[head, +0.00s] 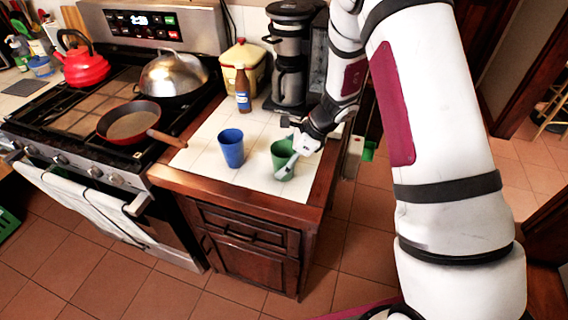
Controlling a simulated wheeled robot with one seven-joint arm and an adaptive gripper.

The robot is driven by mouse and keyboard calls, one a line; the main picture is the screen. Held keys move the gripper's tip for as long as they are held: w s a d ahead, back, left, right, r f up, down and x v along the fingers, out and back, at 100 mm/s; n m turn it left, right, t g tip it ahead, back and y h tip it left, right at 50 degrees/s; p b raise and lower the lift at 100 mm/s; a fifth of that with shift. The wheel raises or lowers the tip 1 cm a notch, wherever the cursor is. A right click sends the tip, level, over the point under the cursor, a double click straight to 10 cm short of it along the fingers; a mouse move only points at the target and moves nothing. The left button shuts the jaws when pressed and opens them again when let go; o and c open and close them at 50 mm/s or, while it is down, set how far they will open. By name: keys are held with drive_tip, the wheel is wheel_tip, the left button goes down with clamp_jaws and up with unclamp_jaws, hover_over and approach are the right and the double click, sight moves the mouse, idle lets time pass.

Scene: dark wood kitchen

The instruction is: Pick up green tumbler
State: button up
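The green tumbler (279,152) stands upright on the white tiled counter, near its front right part. My gripper (286,145) is right at it, reaching in from the upper right. Its fingers look spread: one pale finger crosses the tumbler's near right side in the picture, and the other, darker one shows beyond the rim. The near finger hides part of the tumbler. I cannot tell whether either finger touches it, or whether the near finger is in front of the wall or inside the rim.
A blue tumbler (231,148) stands close to the left. A brown bottle (243,93), a yellow canister (247,64) and a coffee maker (289,55) are at the back. The stove with a red pan (128,122) is to the left. The front counter strip is clear.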

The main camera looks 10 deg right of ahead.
drive_tip(key=c, duration=0.7)
drive_tip(key=shift+c, duration=0.2)
drive_tip(key=shift+r, duration=0.1)
